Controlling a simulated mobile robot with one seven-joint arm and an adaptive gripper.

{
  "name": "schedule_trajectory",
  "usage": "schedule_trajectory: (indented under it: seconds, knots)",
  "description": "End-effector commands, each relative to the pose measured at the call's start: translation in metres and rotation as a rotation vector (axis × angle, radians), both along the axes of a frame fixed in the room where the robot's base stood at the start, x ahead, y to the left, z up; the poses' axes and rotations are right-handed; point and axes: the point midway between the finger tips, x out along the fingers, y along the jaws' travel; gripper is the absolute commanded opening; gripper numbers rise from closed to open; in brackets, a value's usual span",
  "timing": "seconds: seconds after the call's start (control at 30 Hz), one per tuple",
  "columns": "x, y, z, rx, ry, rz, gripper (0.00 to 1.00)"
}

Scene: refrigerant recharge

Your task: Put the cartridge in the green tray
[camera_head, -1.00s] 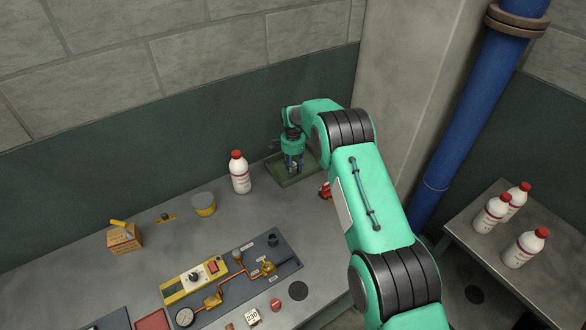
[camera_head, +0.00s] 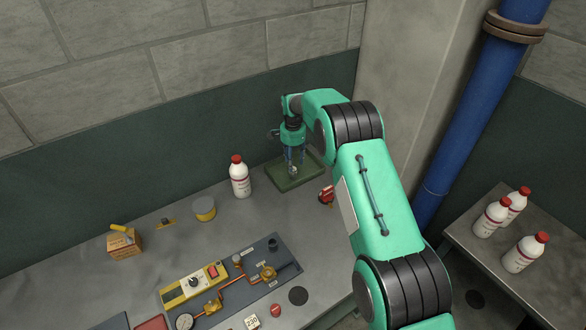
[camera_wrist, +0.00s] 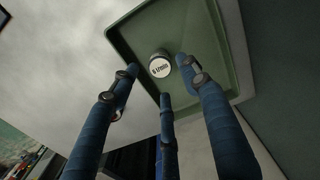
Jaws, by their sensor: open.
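The green tray (camera_head: 310,178) sits at the back right of the workbench, by the wall. The cartridge (camera_wrist: 160,65), a small dark cylinder with a white lettered top, stands inside the tray in the wrist view. It shows small and pale in the head view (camera_head: 293,172), just below my fingers. My gripper (camera_head: 293,160) points down above the tray with its blue fingers spread. In the wrist view the fingers of my gripper (camera_wrist: 163,82) are apart around and above the cartridge, with visible gaps. The gripper is open and holds nothing.
A white bottle with a red cap (camera_head: 239,177) stands left of the tray. A small red object (camera_head: 327,194) lies to its front right. A yellow cup (camera_head: 204,208), a cardboard box (camera_head: 124,242) and a panel with copper piping (camera_head: 285,264) are further left and forward.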

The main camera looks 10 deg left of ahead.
Motion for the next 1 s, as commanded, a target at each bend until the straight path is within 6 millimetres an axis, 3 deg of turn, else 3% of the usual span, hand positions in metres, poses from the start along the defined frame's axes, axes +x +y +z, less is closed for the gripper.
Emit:
schedule_trajectory:
  seconds: [0.1, 0.33, 1.0]
  knots:
    - [0.000, 0.000, 0.020, 0.000, -0.001, 0.000, 0.46]
    - [0.000, 0.000, 0.044, 0.000, 0.000, 0.000, 0.46]
    - [0.000, 0.000, 0.049, -0.001, 0.001, 0.000, 0.46]
